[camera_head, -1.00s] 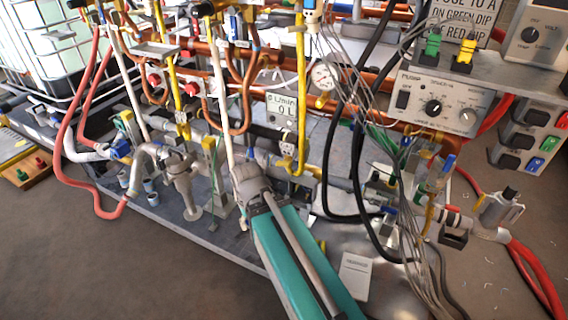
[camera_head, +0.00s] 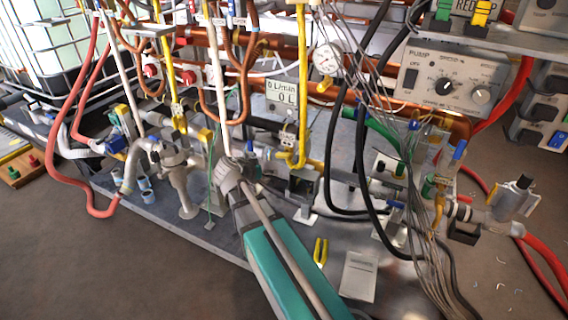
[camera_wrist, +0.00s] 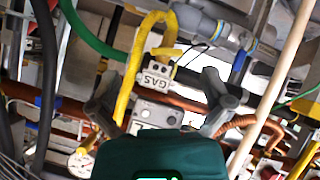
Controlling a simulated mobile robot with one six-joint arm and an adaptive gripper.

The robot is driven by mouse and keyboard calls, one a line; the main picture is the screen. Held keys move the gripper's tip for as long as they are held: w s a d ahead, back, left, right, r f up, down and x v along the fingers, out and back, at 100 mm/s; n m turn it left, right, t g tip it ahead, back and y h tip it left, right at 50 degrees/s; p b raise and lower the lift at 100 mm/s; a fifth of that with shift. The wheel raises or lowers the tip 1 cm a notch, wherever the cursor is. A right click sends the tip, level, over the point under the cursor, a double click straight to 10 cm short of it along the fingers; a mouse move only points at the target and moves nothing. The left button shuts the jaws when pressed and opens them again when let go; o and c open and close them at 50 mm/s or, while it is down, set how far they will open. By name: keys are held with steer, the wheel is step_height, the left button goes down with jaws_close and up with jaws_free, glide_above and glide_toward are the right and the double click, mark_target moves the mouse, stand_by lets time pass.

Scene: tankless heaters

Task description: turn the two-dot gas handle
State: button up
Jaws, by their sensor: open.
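A white GAS tag (camera_wrist: 157,75) with dark dots hangs on a yellow gas pipe (camera_wrist: 130,85) in the wrist view; I cannot count the dots surely. A yellow piece beside the tag (camera_wrist: 166,52) may be the handle. In the head view, one GAS tag (camera_head: 288,140) is on the yellow pipe right of my arm, and another tag (camera_head: 178,110) is on the pipe to the left. My gripper (camera_wrist: 163,100) is open, its two dark fingers spread on either side of the pipe and tag in the wrist view, with nothing held.
A flow meter box (camera_head: 285,95) and a round gauge (camera_head: 327,58) are behind the pipes. Black hoses (camera_head: 362,150) and grey cables (camera_head: 430,220) hang at right. A white pole (camera_head: 218,85) stands by my arm end. Open floor (camera_head: 130,270) lies at front left.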

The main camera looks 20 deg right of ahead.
mark_target(282, 154)
steer(key=w, duration=0.1)
steer(key=w+r+t+h+b, duration=0.1)
steer(key=w+m+t+h, duration=0.1)
steer(key=w, duration=0.1)
steer(key=shift+d+r+b, duration=0.25)
steer(key=shift+d+b, duration=0.05)
steer(key=shift+b, duration=0.05)
steer(key=b+x, duration=0.5)
steer(key=x, duration=0.9)
steer(key=shift+r, duration=0.1)
steer(key=shift+a, duration=0.1)
steer(key=c, duration=0.8)
steer(key=shift+m+t+y, duration=0.4)
steer(key=shift+m+t, duration=0.3)
steer(key=shift+m, duration=0.5)
